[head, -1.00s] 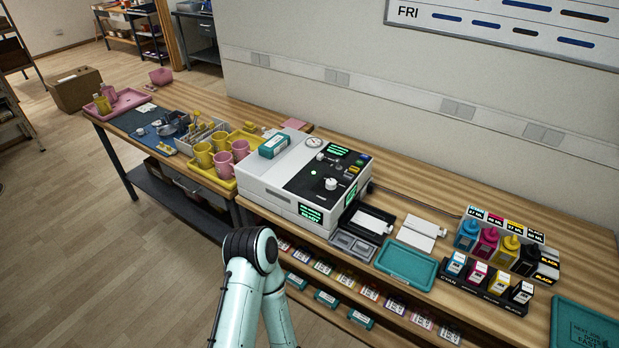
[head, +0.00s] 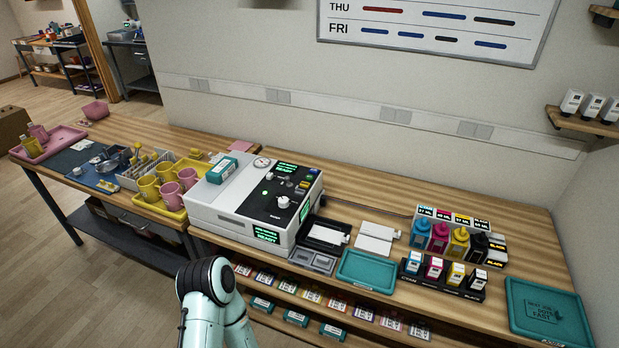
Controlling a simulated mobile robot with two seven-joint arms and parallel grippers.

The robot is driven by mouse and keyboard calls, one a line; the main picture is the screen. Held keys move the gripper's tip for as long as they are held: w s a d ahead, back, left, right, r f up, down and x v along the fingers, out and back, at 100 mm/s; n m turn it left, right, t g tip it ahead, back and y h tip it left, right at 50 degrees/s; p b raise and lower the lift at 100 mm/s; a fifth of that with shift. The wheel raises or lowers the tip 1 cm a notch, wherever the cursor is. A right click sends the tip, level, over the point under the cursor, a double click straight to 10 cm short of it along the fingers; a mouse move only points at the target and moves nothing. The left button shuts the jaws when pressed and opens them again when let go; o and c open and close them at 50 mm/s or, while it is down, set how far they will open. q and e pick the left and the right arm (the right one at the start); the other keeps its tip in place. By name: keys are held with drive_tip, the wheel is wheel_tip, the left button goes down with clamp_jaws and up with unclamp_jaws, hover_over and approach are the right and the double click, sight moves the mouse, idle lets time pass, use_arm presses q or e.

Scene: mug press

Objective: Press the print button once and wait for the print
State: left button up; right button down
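The press machine (head: 231,213), a white box with a black top panel, stands on the wooden bench in the head view. Its green screens light up, and the front one (head: 266,235) appears to read READY. The top panel carries a white knob (head: 283,202), a gauge (head: 262,162) and several small coloured buttons (head: 302,186). The labels are too small to tell which one is the print button. A pale green arm of mine comes up from the bottom of the view, in front of the bench and apart from the machine. Neither gripper shows.
A yellow tray (head: 146,200) with yellow and pink mugs stands left of the machine. A black paper tray (head: 322,240), an empty teal tray (head: 368,270), ink bottles (head: 437,238) and cartridges (head: 434,267) stand to its right. A teal box (head: 222,168) lies on the machine.

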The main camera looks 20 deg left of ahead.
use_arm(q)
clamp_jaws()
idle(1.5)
